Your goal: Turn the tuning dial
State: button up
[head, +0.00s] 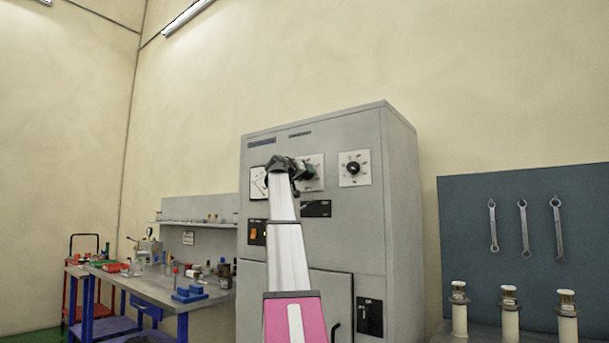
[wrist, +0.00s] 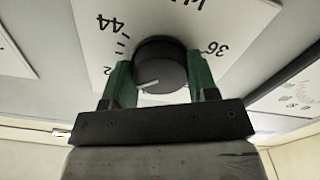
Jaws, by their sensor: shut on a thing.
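The tuning dial is a round black knob (wrist: 158,62) on a white scale plate (wrist: 97,22) in the wrist view. A pale pointer line on the knob points to the lower left of the picture. My gripper (wrist: 160,78) has its two green fingers on either side of the knob, shut on it. In the head view my gripper (head: 304,170) is at the upper front of the grey cabinet, over the white plate (head: 317,180), and my arm hides most of the knob.
The grey cabinet (head: 345,235) also bears a second black dial (head: 353,168) to the right, a white meter (head: 257,184) to the left and an orange switch (head: 253,234) below. A workbench (head: 150,288) stands left; a wrench board (head: 585,255) stands right.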

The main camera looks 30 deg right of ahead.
jog(key=shift+f, duration=0.1)
jog(key=o, duration=0.9)
jog(key=v, duration=1)
jog(key=shift+s+a, duration=0.2)
jog(key=shift+a, duration=0.15)
